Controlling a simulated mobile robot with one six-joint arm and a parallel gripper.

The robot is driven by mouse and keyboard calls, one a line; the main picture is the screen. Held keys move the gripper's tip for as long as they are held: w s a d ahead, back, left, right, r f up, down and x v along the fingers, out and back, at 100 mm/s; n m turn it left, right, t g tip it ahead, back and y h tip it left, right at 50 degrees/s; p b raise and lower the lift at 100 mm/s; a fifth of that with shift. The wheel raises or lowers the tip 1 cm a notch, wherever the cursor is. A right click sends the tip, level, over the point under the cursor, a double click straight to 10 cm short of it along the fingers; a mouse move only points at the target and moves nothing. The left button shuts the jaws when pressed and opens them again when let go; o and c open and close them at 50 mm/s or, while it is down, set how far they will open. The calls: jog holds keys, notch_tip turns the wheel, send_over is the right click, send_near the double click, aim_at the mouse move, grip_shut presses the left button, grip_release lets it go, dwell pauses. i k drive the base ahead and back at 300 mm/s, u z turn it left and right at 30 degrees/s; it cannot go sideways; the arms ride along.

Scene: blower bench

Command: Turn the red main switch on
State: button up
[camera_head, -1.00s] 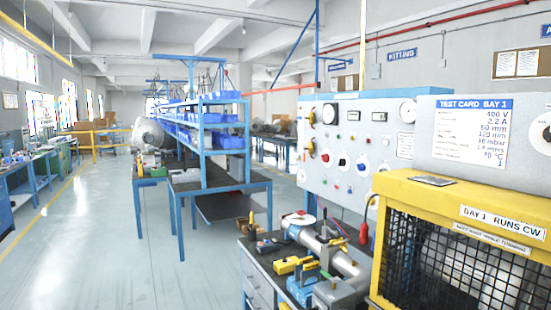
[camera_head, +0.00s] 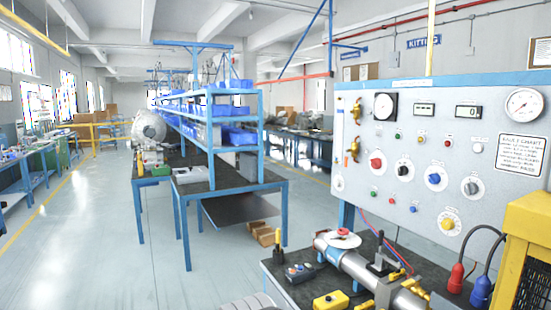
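The light grey control panel (camera_head: 365,225) with a blue edge stands at the right in the head view. A red rotary knob (camera_head: 376,163), which looks like the red main switch, sits at the left of its row of larger knobs. A black knob (camera_head: 404,170), a blue knob (camera_head: 434,179) and a grey knob (camera_head: 472,187) follow to its right, with a yellow knob (camera_head: 447,224) lower. The red knob is unobstructed, but its setting is too small to read. My gripper is not in view.
Below the panel, a dark-topped bench (camera_head: 300,290) carries a metal cylinder, a yellow box (camera_head: 330,301) and a small control box (camera_head: 299,272). A yellow guard (camera_head: 530,235) stands at the right edge. Floor to the left is clear.

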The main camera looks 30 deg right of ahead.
aim_at(377, 163)
jog(key=z, duration=0.45)
jog(key=i, duration=1.05)
jog(key=z, duration=0.85)
jog(key=k, duration=0.85)
jog(key=z, duration=0.15)
jog(key=i, duration=0.9)
jog(key=u, duration=0.1)
